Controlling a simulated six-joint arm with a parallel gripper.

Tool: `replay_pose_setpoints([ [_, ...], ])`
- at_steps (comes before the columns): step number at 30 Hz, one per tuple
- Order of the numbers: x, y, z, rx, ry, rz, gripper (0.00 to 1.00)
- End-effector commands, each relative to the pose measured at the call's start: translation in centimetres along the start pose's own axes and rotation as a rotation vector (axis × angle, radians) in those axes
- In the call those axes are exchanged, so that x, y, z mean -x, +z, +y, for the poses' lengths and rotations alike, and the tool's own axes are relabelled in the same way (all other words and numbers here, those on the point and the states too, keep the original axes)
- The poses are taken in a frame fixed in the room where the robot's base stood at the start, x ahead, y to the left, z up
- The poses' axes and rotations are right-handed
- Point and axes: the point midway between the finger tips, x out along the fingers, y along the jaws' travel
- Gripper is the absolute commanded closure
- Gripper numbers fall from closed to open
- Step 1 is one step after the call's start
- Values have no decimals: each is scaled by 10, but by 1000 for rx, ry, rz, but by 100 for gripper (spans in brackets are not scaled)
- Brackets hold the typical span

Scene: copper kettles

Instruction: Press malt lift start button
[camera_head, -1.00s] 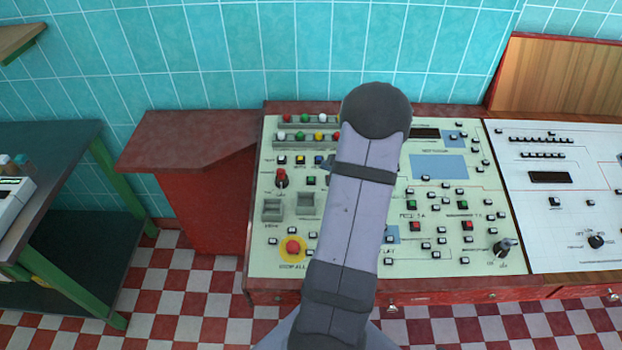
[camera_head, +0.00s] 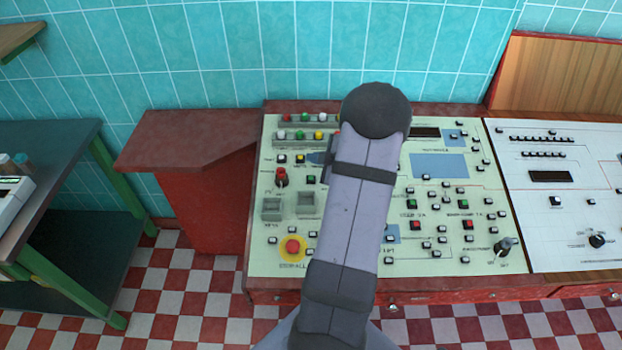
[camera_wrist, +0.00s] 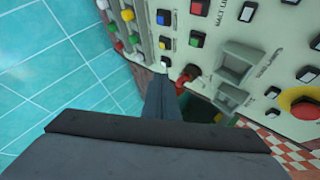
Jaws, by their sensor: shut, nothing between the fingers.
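The pale green control panel (camera_head: 400,265) carries a green button (camera_head: 311,179), which also shows in the wrist view (camera_wrist: 195,39). In the wrist view a red button (camera_wrist: 197,11) sits beside it, with a label reading "MALT LI…" close by, cut off. My gripper (camera_head: 311,157) is shut and empty. Its tip pokes out left of my arm, over the row of small buttons just above the green button. In the wrist view my gripper (camera_wrist: 159,79) points at the panel near a small yellow button (camera_wrist: 165,43). I cannot tell whether it touches anything.
A red-topped lever switch (camera_head: 281,177) stands left of the green button, with two grey square sockets below. A red stop knob on yellow (camera_head: 292,247) is lower left. Rows of coloured lamps (camera_head: 301,135) line the top. My arm hides the panel's middle.

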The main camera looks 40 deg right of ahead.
Motion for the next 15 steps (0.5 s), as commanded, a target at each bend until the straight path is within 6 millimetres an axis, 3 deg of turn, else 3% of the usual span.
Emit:
replay_pose_setpoints([
  [15,-40,30,-31,-1,-1,-1,100],
])
